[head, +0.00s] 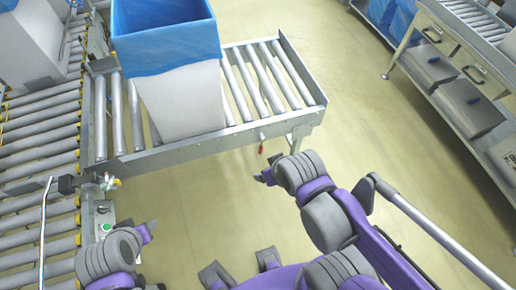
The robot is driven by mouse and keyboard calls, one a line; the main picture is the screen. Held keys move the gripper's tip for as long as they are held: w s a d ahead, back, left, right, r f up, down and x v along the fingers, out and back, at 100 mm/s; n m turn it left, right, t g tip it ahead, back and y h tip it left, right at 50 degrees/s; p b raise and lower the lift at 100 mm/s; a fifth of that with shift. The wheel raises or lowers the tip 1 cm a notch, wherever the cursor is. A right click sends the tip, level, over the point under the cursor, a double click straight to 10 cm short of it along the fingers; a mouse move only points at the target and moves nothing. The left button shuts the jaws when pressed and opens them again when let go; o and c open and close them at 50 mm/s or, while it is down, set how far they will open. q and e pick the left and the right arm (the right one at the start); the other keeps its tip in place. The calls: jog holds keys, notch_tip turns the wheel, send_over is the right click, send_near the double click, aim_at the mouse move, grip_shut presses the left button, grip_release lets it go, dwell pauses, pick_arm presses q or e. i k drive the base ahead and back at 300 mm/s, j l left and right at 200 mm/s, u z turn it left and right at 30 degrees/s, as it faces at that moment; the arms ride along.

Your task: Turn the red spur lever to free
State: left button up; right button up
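The red spur lever (261,147) is small and hangs down from the near side rail of the short roller spur, close to the spur's right end. My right gripper (265,177) is in the middle of the view, just below the lever in the picture and apart from it. Its fingers are small and dark, and I cannot tell whether they are open or shut. My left gripper (150,230) is at the lower left, away from the lever, beside the conveyor. Its finger gap does not show clearly.
A grey box with a blue liner (166,42) stands on the spur (190,143). A long roller conveyor (38,150) runs down the left, with a green-button control box (104,226) at its side. A workbench with drawers (455,75) stands at right. The floor between is clear.

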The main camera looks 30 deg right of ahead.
aim_at(262, 138)
jog(key=z, duration=1)
jog(key=u, duration=0.9)
jog(key=l+u, duration=0.2)
jog(key=u, duration=0.25)
jog(key=l+u, duration=0.25)
jog(key=u, duration=0.25)
jog(key=l+u, duration=0.2)
jog(key=u, duration=0.25)
jog(key=k+l+u, duration=0.1)
jog(key=l+u, duration=0.2)
jog(key=k+l+u, duration=0.25)
jog(key=l+u, duration=0.3)
jog(key=k+l+u, duration=0.5)
jog(key=k+l, duration=0.5)
jog(key=k, duration=0.2)
jog(key=k+l+u, duration=0.15)
jog(key=k+l, duration=0.8)
jog(key=i+l, duration=0.25)
